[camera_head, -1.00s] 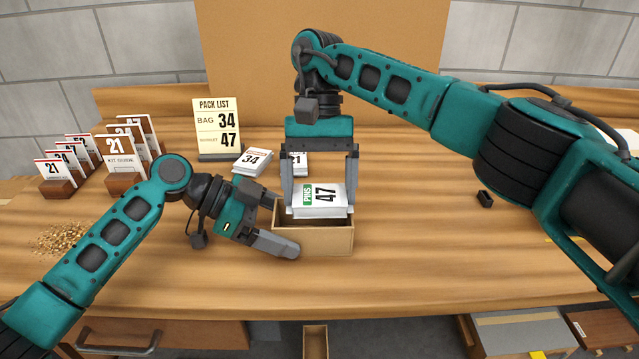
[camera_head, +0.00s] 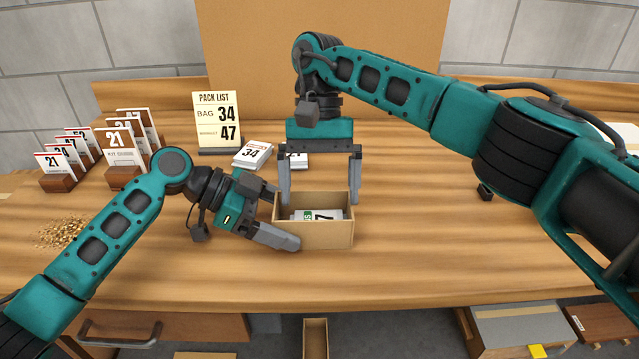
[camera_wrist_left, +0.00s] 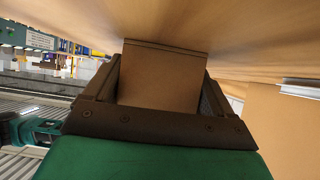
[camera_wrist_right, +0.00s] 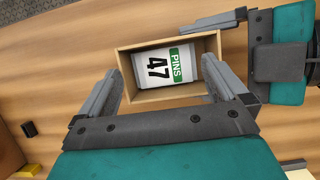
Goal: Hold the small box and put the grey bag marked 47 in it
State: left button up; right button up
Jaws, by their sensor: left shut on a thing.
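The small box (camera_head: 332,237) is an open cardboard box near the table's front edge. My left gripper (camera_head: 272,218) is shut on its left end, and the left wrist view shows the box (camera_wrist_left: 160,75) between the fingers. The bag marked 47 (camera_head: 316,215) lies inside the box; its pale face has a green "PINS" label, readable on the bag (camera_wrist_right: 165,68) in the right wrist view. My right gripper (camera_head: 320,192) is open and empty just above the box, its fingers apart on either side of the bag.
A pack list sign (camera_head: 218,121) stands behind, showing 34 and 47. A bag marked 34 (camera_head: 253,156) and another partly hidden bag lie behind the box. Card racks (camera_head: 62,160) stand at the left, with a pile of small grains (camera_head: 62,232). The table right of the box is mostly clear.

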notch_tip(320, 180, up, 10)
dwell(0.6)
dwell(0.4)
pick_arm(q)
jog(key=o, duration=0.7)
jog(key=shift+c, duration=0.2)
jog(key=shift+p+v, duration=0.95)
jog(key=shift+v, duration=2.8)
jog(key=shift+a, duration=0.25)
pick_arm(e)
notch_tip(320, 180, up, 2)
